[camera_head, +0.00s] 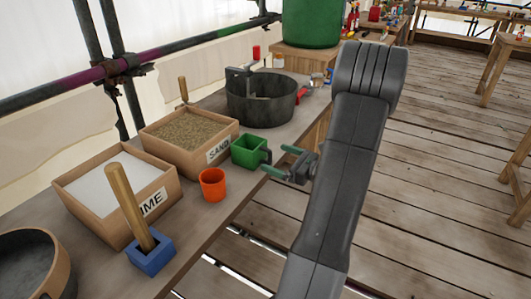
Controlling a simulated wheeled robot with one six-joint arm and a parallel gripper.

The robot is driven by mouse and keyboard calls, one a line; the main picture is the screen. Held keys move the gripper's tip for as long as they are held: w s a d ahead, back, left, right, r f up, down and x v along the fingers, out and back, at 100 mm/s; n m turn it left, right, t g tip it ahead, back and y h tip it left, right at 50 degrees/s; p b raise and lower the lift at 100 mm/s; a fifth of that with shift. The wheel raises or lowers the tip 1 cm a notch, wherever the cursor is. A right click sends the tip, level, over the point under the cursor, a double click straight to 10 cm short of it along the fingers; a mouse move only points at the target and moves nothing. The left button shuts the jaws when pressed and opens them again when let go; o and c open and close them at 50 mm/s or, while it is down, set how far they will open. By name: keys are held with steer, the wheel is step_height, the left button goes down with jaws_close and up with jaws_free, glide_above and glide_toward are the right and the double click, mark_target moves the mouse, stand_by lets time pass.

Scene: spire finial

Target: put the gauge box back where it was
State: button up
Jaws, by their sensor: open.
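A green open-topped box (249,151) with a dark handle on its right side stands upright on the bench, by the front edge. It looks like the gauge box, though no label shows on it. My gripper (279,161) is just to the right of it, with its two green fingers apart and pointing left towards the handle. No object shows between the fingers. I cannot tell whether a fingertip touches the handle.
An orange cup (213,185) stands left of the green box. Behind are a SAND box (186,137) and a dark round tub (262,102). A lime box (110,195), a blue block with a wooden handle (150,255) and a bowl (32,262) stand nearer. A railing (185,44) runs behind.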

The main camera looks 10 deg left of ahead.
mark_target(261, 146)
steer(key=shift+v, duration=2.2)
steer(key=shift+a, duration=0.1)
steer(key=x, duration=0.4)
steer(key=b+x, duration=0.1)
steer(key=x, duration=0.7)
steer(key=shift+a+f, duration=0.1)
steer(key=shift+f, duration=0.25)
step_height(261, 146, up, 3)
steer(key=shift+f+p, duration=0.1)
steer(key=shift+p, duration=0.2)
steer(key=shift+r, duration=0.7)
